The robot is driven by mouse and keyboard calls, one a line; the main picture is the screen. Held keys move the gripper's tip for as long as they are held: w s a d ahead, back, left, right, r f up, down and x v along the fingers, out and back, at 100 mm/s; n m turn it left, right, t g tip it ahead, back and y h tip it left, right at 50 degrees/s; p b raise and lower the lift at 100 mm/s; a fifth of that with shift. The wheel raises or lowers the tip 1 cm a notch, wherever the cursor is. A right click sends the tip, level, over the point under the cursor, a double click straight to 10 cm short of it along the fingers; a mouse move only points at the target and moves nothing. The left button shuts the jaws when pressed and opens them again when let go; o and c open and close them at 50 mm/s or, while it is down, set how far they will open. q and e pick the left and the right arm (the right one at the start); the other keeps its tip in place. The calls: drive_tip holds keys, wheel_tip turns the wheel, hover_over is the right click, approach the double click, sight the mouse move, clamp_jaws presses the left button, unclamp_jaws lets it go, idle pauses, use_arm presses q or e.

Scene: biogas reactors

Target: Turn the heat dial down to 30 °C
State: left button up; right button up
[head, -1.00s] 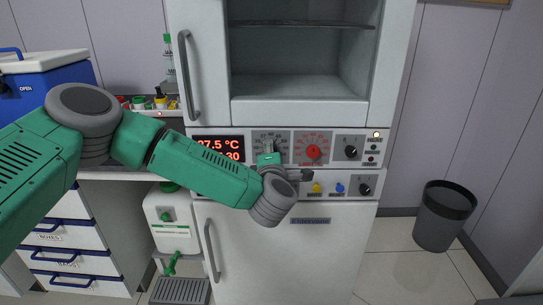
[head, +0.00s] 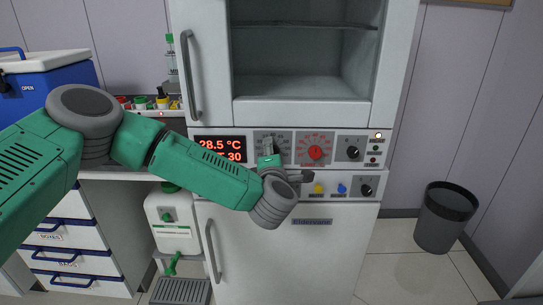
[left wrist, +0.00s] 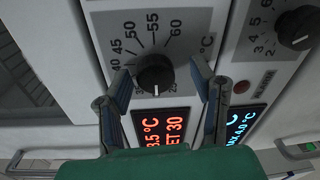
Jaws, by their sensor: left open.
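The heat dial (left wrist: 155,74) is a black knob on a grey panel with a °C scale, in the left wrist view. Its white mark points down between the 35 and 25 labels, near where 30 would be. My left gripper (left wrist: 163,80) is open, one finger on each side of the knob, with gaps visible. In the head view my left gripper (head: 286,163) is at the dial panel (head: 272,137) and hides most of the knob. The red display (head: 219,149) beside it reads 28.5 °C, with 30 below; SET is partly hidden. My right gripper is in neither view.
A red dial (head: 316,152) and black knob (head: 353,152) sit right of the heat panel, with yellow (head: 318,188) and blue (head: 342,188) knobs below. A blue cooler box (head: 50,85) stands left. A dark bin (head: 445,220) stands on open floor at right.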

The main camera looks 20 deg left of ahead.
use_arm(q)
drive_tip(key=v, duration=1.2)
drive_tip(key=shift+w, duration=0.1)
drive_tip(key=s+d+f+m+g+h, duration=0.2)
drive_tip(key=s+f+m+g+h, duration=0.15)
drive_tip(key=s+f+m, duration=0.6)
drive_tip(key=s+d+f+m+g+h, duration=0.25)
drive_tip(key=s+f+m+h, duration=0.3)
drive_tip(key=f, duration=0.65)
drive_tip(key=s+a+f+m+g+y, duration=0.1)
drive_tip(key=s+a+f+m+g, duration=0.3)
drive_tip(key=s+a, duration=0.4)
drive_tip(key=s+a+f+m+g+y, duration=0.2)
drive_tip(key=s+a+f+m+g, duration=0.2)
drive_tip(key=s+a, duration=0.4)
drive_tip(key=s+m+g, duration=0.1)
drive_tip(key=s+g, duration=0.1)
drive_tip(key=s, duration=0.2)
drive_tip(key=shift+s+a+f+y, duration=0.2)
drive_tip(key=shift+s+y, duration=0.1)
drive_tip(key=shift+s, duration=0.1)
drive_tip(key=shift+w, duration=0.15)
drive_tip(key=shift+c, duration=0.4)
